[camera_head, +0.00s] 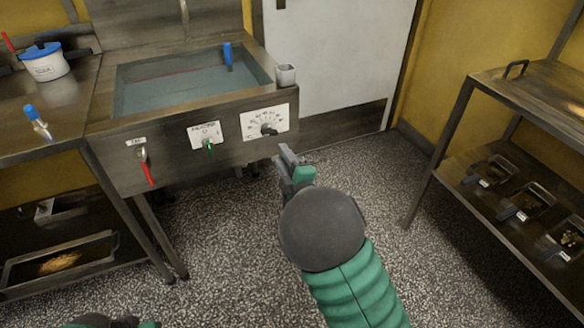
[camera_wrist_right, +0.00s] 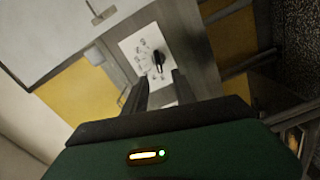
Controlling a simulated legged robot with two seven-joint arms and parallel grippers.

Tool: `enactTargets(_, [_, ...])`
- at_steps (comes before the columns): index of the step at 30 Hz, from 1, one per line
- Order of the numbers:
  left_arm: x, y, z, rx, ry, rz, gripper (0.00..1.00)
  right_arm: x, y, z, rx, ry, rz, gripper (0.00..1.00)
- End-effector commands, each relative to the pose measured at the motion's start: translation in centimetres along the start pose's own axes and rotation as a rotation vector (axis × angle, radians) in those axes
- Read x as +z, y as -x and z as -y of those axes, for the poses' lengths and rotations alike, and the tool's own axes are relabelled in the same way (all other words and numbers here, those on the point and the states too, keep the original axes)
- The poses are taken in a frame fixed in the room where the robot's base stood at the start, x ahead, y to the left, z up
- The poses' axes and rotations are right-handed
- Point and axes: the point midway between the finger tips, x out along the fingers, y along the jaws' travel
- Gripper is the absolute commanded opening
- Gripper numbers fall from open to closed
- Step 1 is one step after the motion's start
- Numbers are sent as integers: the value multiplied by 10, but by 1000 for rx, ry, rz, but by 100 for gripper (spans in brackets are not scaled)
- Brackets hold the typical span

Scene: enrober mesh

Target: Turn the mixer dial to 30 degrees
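The dial is a black knob (camera_head: 268,130) on a white plate with a curved printed scale (camera_head: 252,118), at the right end of the steel unit's front panel. The wrist view also shows the black knob (camera_wrist_right: 159,58), ahead of the fingers. My right gripper (camera_head: 286,158) is just below and right of the dial in the head view. Its two fingers (camera_wrist_right: 159,80) are apart, with nothing between them, and do not appear to touch the knob. The scale's figures are too small to read. Only a dark and green piece of my left arm (camera_head: 110,322) shows at the bottom edge.
Left of the dial are a green knob (camera_head: 209,146) on a white plate and a red-handled valve (camera_head: 147,168). A small grey cup (camera_head: 286,75) stands on the unit's right corner. A shelf rack (camera_head: 455,125) stands at right. Open speckled floor lies between.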

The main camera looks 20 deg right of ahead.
Motion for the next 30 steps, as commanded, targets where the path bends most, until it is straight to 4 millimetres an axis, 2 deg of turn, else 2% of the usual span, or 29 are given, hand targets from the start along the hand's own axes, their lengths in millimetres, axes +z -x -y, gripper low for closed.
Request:
enactTargets(3, [-2, 11, 0, 0, 0, 0, 36, 0, 34, -2, -5, 0, 2, 33])
enactTargets(6, [-3, 14, 0, 0, 0, 0, 36, 0, 55, 0, -5, 0, 1, 33])
enactTargets(9, [-4, 15, 0, 0, 0, 0, 36, 0, 68, 1, -4, 1, 0, 33])
enactTargets(13, [-4, 16, 0, 0, 0, 0, 36, 0, 75, 2, -3, 2, -1, 33])
enactTargets(26, [-4, 15, 0, 0, 0, 0, 36, 2, 74, 4, -11, -11, 8, 33])
enactTargets(29, [-4, 15, 0, 0, 0, 0, 36, 13, 78, 16, -83, -120, 76, 33])
enactTargets(30, [-4, 15, 0, 0, 0, 0, 36, 20, 81, 25, -136, -202, 127, 33])
